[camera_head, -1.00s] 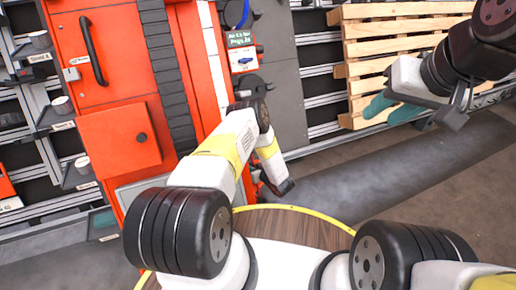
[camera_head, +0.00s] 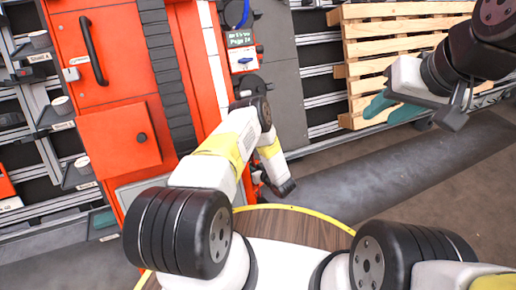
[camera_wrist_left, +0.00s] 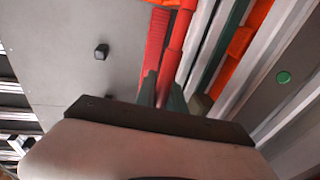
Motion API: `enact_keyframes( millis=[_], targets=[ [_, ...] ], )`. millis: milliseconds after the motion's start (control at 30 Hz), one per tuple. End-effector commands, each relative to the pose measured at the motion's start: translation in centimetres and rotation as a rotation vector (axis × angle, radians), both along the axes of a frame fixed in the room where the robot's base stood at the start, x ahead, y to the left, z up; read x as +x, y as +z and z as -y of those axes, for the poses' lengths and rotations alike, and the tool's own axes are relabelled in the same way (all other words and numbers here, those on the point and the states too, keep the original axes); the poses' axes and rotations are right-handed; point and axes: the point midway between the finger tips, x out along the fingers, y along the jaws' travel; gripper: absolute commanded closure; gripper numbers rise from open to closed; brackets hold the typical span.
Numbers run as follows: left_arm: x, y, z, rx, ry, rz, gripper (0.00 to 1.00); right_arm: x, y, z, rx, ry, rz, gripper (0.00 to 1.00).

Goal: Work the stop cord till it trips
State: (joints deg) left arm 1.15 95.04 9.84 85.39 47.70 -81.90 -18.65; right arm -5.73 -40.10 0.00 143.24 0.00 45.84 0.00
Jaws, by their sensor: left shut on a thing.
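The stop cord, a red line (camera_wrist_left: 176,45), runs down from the top of the left wrist view to between my left gripper's fingers (camera_wrist_left: 163,84). The dark green fingers are shut on it. Its lower end is hidden behind the gripper body. In the head view my left arm bends down in front of the red cabinet, and the fingers and cord cannot be made out there. My right gripper (camera_head: 394,108), with teal fingers apart, is empty at the upper right, in front of the wooden pallet.
A red cabinet (camera_head: 112,90) with a black handle stands at the left. A grey panel (camera_head: 285,95) and a wooden slatted pallet (camera_head: 400,28) are at the back. Shelves with small items line the left edge. The grey floor (camera_head: 400,180) at right is clear.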

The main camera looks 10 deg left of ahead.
Motion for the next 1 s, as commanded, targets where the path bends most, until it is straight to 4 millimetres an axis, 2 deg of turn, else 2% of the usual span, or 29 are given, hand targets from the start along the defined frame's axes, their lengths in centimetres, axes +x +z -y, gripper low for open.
enact_keyframes(
  millis=[33,200,533,567,667,1000],
  targets=[
    [-0.7,0.5,0.8,0.0,-0.007,-0.002,1.0,0.0,0.0,0.0,0.0,0.0,0.0,0.64],
    [-2.8,1.8,2.2,-0.001,-0.006,-0.002,1.0,0.0,0.0,0.0,0.0,0.0,0.0,0.64],
    [-3.4,2.1,2.4,-0.001,-0.002,-0.002,1.0,0.0,0.0,0.0,0.0,0.0,0.0,0.64],
    [-3.4,2.1,2.4,-0.001,-0.002,-0.002,0.84,0.0,0.0,0.0,0.0,0.0,0.0,0.64],
    [-3.4,2.1,2.4,0.0,-0.002,-0.003,0.64,0.0,0.0,0.0,0.0,0.0,0.0,0.64],
    [-3.4,2.2,2.4,0.0,-0.002,-0.002,0.64,0.0,0.0,0.0,0.0,0.0,0.0,0.64]
  ],
)
